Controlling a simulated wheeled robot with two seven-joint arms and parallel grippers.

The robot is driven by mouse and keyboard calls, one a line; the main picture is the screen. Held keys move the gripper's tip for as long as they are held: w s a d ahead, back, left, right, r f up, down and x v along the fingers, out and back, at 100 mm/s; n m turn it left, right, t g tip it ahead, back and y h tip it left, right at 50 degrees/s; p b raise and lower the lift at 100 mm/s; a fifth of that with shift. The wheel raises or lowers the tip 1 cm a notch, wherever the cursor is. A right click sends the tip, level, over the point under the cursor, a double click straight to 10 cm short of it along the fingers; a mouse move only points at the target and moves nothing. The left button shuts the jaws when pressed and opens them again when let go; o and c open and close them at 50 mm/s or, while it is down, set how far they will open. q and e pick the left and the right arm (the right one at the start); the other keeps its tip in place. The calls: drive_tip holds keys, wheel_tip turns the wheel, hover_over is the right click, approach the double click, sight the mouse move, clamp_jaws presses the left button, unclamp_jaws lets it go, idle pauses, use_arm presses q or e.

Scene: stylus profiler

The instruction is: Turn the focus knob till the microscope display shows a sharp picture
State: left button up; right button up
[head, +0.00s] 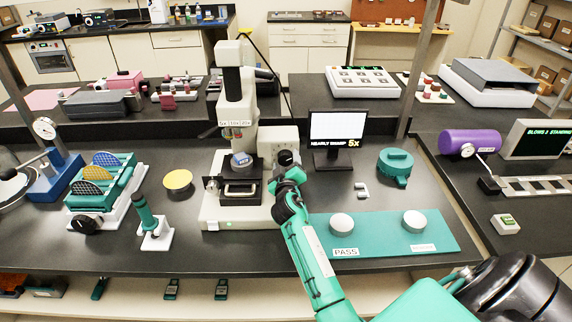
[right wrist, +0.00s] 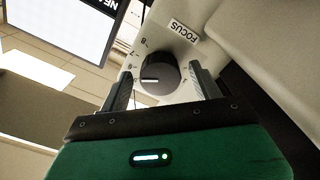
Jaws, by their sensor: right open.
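The focus knob (right wrist: 160,78) is black with a white pointer line, on a pale panel with a numbered scale and a FOCUS label; its dark face also shows in the head view (head: 285,158). My right gripper (right wrist: 163,84) is open, with one finger on each side of the knob; I cannot tell whether the fingers touch it. The microscope (head: 236,110) is pale and stands at the middle of the bench. The display (head: 337,128) right of it reads "NEARLY SHARP 5x". My left gripper is not in view.
A teal mat (head: 380,236) with PASS and another label holds two white discs. A teal round device (head: 395,163) stands right of the display. The front bench edge is mostly clear.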

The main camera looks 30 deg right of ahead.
drive_tip(key=shift+s, duration=0.1)
drive_tip(key=b+v, duration=0.3)
drive_tip(key=v, duration=1)
drive_tip(key=shift+s+a, duration=0.2)
drive_tip(key=shift+s, duration=0.1)
drive_tip(key=shift+f, duration=0.1)
